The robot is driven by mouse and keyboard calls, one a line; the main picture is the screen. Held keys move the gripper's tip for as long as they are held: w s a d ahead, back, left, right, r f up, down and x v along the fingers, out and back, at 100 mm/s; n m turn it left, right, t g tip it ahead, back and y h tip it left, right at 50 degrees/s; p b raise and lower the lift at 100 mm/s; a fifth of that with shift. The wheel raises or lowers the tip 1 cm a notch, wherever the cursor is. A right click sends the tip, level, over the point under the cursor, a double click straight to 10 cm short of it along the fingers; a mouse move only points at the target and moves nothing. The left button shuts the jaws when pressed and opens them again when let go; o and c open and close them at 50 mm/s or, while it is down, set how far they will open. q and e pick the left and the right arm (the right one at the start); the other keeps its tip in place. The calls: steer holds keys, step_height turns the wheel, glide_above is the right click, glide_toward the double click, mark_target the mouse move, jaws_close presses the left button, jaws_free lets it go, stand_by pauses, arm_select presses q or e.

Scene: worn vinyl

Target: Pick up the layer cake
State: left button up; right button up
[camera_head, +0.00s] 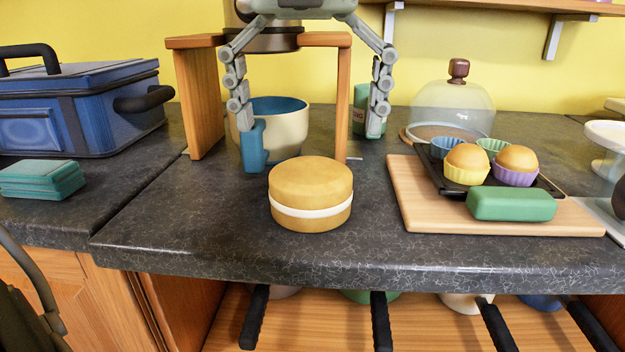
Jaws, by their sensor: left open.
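The layer cake (311,184), round and golden with a white cream band, stands upright on the dark counter near its front edge. My left gripper (309,128) hangs from the top of the view, fingers spread wide and empty. Its fingertips show above the cake in the picture, one to each side, apart from it. The cake is in full view. My right gripper is not in view.
Behind the cake are a cream bowl (283,133), a small blue object (254,147) and a wooden stand (196,100). To the right, a wooden board (420,212) bears a cupcake tray and a green block (511,204).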

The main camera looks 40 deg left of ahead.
mark_target(310, 168)
arm_select(q)
steer(key=f, duration=0.4)
steer(key=w+f, duration=0.1)
steer(key=f, duration=0.1)
steer(key=shift+a+f, duration=0.25)
steer(key=shift+f, duration=0.05)
steer(key=c, duration=1.4)
steer(key=shift+r, duration=0.15)
